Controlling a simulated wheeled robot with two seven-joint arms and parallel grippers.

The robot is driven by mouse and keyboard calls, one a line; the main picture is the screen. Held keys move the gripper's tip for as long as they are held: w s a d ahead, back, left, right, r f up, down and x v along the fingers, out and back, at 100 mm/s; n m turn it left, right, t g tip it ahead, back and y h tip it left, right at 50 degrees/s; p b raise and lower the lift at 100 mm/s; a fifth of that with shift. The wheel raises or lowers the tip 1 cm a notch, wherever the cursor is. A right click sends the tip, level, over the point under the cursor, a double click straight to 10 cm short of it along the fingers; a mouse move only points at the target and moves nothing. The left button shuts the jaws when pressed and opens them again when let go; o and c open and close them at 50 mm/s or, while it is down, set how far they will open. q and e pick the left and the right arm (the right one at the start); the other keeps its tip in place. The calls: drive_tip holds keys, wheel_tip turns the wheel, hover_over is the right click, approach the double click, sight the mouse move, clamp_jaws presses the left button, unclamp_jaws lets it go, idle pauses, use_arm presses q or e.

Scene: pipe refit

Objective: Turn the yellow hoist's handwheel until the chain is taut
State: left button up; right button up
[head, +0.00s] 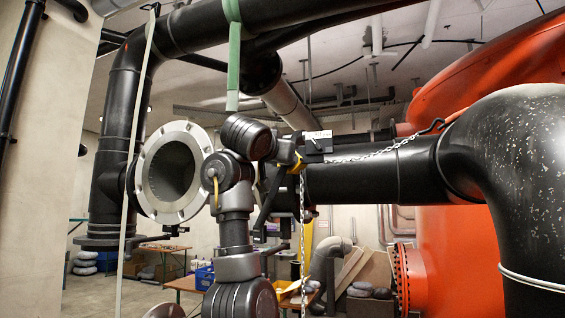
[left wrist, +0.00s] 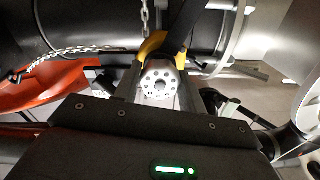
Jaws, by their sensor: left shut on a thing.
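The yellow hoist (head: 298,167) hangs at the end of the black pipe, mostly hidden behind my gripper; its yellow body (left wrist: 153,47) also shows in the left wrist view. Its handwheel (left wrist: 158,83) is a pale grey disc with a ring of holes. My left gripper (head: 304,153) is at the hoist, its fingers closed on either side of the handwheel in the left wrist view. The chain (head: 375,154) runs right from the hoist to a dark hook (head: 434,127) and sags a little. A loose chain length (head: 302,225) hangs below. My right gripper is not in view.
An open pipe with a grey flange (head: 147,182) is left of my arm. A green strap (head: 233,65) hangs from the overhead pipe. A black pipe elbow (head: 520,170) and an orange tank (head: 455,245) fill the right. Tables and crates stand in the background.

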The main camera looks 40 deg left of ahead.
use_arm(q)
drive_tip(key=m+b, duration=0.1)
drive_tip(key=m, duration=0.1)
drive_tip(key=shift+f+m+b, duration=0.1)
drive_tip(key=shift+m+b, duration=0.3)
drive_tip(key=m+b, duration=0.1)
drive_tip(key=m, duration=0.1)
drive_tip(key=shift+m, duration=0.4)
drive_tip(key=m+b, duration=0.2)
drive_tip(key=m, duration=0.2)
drive_tip(key=shift+m, duration=0.4)
drive_tip(key=shift+m, duration=0.3)
drive_tip(key=o, duration=1)
drive_tip(key=shift+c, duration=0.2)
